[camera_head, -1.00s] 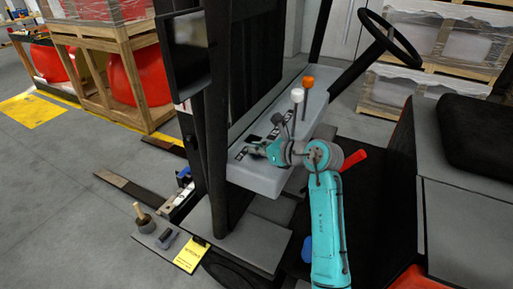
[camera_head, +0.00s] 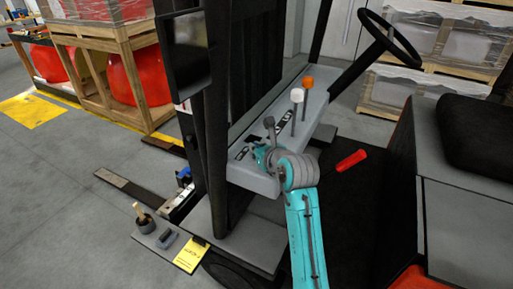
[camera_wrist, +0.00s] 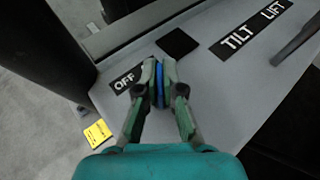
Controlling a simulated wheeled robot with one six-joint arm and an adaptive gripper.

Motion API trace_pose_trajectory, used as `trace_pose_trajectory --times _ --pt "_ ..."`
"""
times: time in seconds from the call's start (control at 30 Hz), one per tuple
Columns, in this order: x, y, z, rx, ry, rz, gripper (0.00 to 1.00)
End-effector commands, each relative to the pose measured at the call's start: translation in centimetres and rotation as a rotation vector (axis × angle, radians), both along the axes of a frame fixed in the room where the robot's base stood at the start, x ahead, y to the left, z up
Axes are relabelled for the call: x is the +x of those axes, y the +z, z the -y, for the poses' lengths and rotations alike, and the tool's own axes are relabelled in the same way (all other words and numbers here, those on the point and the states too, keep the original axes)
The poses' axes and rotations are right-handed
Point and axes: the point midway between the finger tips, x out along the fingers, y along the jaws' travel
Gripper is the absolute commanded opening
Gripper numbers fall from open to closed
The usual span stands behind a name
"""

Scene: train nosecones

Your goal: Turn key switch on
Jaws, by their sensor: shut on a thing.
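My gripper (camera_head: 258,153) is at the near left end of the forklift's grey control panel (camera_head: 312,105). In the wrist view my gripper (camera_wrist: 159,78) is shut on the blue key (camera_wrist: 160,88), which stands upright in profile between the fingers. A black label reading OFF (camera_wrist: 127,79) lies just left of the fingers. The switch base and the other side of its marking are hidden by my fingers, so I cannot tell exactly how the key is turned.
A dark lever (camera_head: 269,124) and levers with white (camera_head: 297,96) and orange (camera_head: 308,82) knobs stand farther along the panel. A black mast post (camera_head: 208,140) rises at left. The steering wheel (camera_head: 390,38) is above right. A red pedal-like piece (camera_head: 351,160) lies low at right.

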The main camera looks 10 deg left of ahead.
Motion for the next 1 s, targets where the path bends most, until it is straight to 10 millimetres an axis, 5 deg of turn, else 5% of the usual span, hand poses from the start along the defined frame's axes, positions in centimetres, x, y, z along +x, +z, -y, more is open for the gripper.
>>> trace_pose_trajectory --times 0.17,0.3,0.67,1.0 --pt "0.0 -0.1 0.1 -0.001 -0.001 -0.001 0.00" --pt "0.0 -0.1 0.1 -0.001 0.000 -0.002 0.31" --pt "-0.3 0.1 0.3 -0.001 0.000 0.000 0.31" --pt "-4.4 2.3 3.4 -0.001 -0.001 0.001 0.31"
